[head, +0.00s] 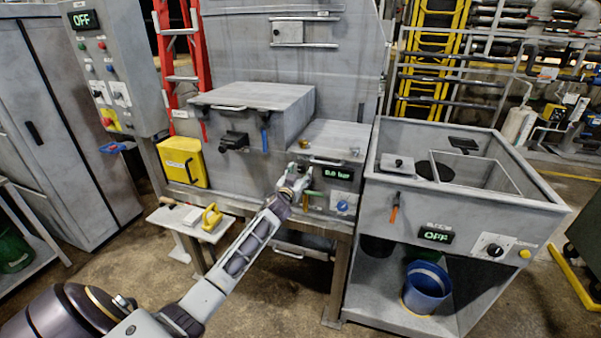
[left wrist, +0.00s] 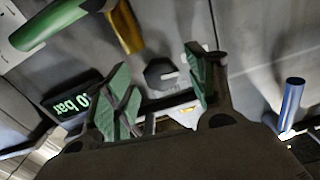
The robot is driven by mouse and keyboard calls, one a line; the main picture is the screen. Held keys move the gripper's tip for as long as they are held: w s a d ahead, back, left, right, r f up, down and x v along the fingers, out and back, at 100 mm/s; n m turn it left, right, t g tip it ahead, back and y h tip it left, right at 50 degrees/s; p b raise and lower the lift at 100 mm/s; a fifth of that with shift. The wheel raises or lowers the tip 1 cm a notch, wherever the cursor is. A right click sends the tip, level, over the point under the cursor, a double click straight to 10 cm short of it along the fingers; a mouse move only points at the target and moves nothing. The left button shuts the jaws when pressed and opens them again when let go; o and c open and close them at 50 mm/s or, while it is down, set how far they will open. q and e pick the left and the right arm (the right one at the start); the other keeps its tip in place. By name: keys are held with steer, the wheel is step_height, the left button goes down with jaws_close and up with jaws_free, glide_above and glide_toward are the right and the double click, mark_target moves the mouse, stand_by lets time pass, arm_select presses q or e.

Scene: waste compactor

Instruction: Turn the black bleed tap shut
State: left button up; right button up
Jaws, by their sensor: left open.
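A black knob-like tap (left wrist: 160,73), which looks like the bleed tap, sits on the grey panel in the left wrist view, with a pale bar at its side. My left gripper (left wrist: 160,88) is open and empty, its green-padded fingers one on each side of the tap in that view. I cannot tell whether the fingertips reach past it or touch it. In the head view the left gripper (head: 297,176) is at the compactor front and covers the tap's place. My right gripper is not in view.
A green handle (left wrist: 50,25) and a brass piece (left wrist: 125,28) are close by the tap. A lit bar display (head: 338,173) is right of the gripper in the head view. A blue handle (left wrist: 291,103) stands out from the panel. A yellow padlock-shaped thing (head: 211,217) lies on a small shelf.

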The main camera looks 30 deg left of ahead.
arm_select(q)
steer(key=shift+w+a, duration=0.2)
steer(key=shift+w, duration=0.45)
steer(key=shift+c, duration=0.4)
steer(key=c, duration=0.9)
